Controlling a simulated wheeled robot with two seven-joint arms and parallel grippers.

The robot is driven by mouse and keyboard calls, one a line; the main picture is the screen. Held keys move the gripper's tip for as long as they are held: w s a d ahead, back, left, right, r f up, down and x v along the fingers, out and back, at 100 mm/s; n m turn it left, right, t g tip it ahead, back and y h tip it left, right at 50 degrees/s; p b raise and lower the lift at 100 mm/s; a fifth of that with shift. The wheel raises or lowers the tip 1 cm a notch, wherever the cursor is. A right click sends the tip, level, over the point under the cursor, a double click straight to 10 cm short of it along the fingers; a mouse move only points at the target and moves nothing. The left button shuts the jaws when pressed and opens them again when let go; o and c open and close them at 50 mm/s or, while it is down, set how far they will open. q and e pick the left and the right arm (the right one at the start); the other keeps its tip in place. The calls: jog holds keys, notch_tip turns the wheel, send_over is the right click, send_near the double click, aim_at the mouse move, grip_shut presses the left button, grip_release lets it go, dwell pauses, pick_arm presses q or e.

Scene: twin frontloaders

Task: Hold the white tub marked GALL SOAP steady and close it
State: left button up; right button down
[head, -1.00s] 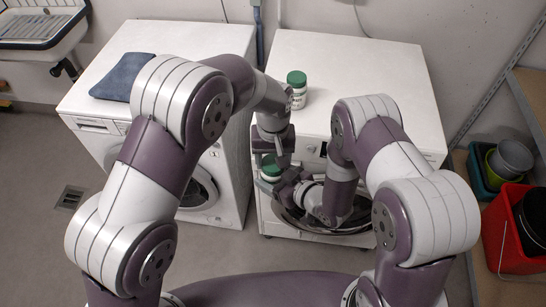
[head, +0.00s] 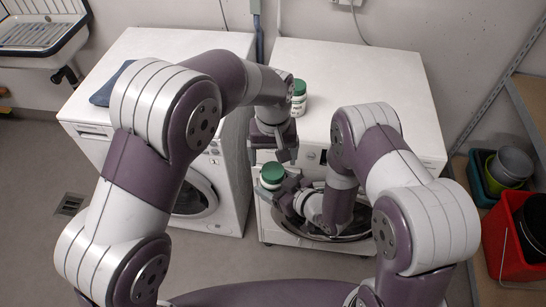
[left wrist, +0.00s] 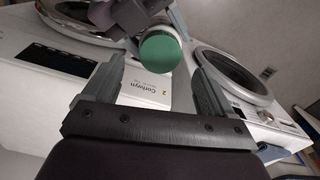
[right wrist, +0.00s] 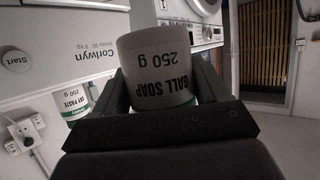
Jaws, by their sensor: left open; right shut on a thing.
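The white GALL SOAP tub (right wrist: 158,75) is between the fingers of my right gripper (right wrist: 155,68), which is shut on it. In the head view the tub's green lid (head: 272,174) sits on top, in front of the right-hand machine; whether it is fully tight I cannot tell. The lid also shows in the left wrist view (left wrist: 160,51). My left gripper (head: 282,154) is open and empty, just above the lid and apart from it. In the left wrist view the lid is beyond its fingertips.
A second green-lidded white tub (head: 299,92), its label ending in PASTE, stands on the right-hand machine (head: 360,75). A blue folded cloth (head: 107,88) lies on the left-hand machine (head: 150,50). A red bucket (head: 518,235) and other tubs are at the right.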

aim_at(273, 170)
pick_arm(q)
jog(key=shift+c, duration=0.3)
notch_tip(273, 170, up, 2)
jog(key=n, duration=0.4)
jog(key=shift+r, duration=0.2)
jog(key=n, duration=0.1)
jog(key=r+n, duration=0.1)
jog(key=n, duration=0.1)
notch_tip(273, 170, down, 8)
jog(key=shift+c, duration=0.4)
